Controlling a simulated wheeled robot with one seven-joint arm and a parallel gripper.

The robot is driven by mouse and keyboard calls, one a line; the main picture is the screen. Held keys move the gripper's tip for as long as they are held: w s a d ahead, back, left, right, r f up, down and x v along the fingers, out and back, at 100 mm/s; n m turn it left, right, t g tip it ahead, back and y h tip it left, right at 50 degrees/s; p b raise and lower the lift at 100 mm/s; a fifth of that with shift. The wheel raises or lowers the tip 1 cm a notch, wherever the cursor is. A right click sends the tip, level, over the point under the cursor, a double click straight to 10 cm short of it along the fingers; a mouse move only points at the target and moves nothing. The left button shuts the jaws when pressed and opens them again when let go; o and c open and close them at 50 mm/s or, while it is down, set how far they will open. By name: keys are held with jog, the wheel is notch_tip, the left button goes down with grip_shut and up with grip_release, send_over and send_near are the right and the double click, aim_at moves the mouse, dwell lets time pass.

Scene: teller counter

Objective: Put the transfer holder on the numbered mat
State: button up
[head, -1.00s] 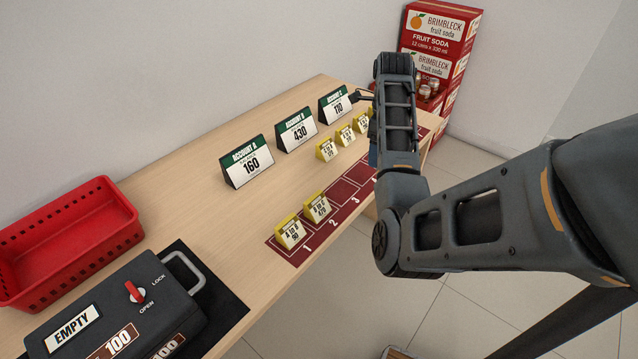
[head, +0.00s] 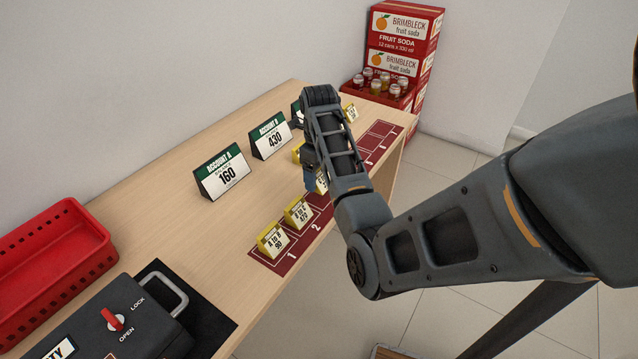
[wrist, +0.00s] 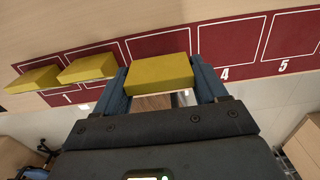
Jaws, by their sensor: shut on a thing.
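My gripper (wrist: 162,85) is shut on a yellow transfer holder (wrist: 160,72), gripped from above between the two fingers. In the head view this holder (head: 322,183) shows only partly beside my wrist. It is over the third space of the red numbered mat (wrist: 157,46), hiding most of that space's front part. I cannot tell whether it touches the mat. Two other yellow holders stand on spaces 1 (head: 273,239) and 2 (head: 299,212). Spaces 4 and 5 of the mat look empty in the wrist view.
Account signs A (head: 222,174) and B (head: 270,138) stand behind the mat. More yellow holders (head: 351,112) stand near them, partly hidden by my arm.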

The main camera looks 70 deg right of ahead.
aim_at(319, 185)
jog(key=shift+f, duration=1.9)
jog(key=shift+f, duration=0.1)
jog(key=o, duration=1.1)
jog(key=shift+o, duration=0.2)
notch_tip(319, 185, up, 11)
jog(key=shift+r+p, duration=0.1)
jog(key=shift+p, duration=0.6)
jog(key=shift+r+p, duration=0.55)
jog(key=shift+p, duration=0.1)
jog(key=shift+s+f, duration=0.1)
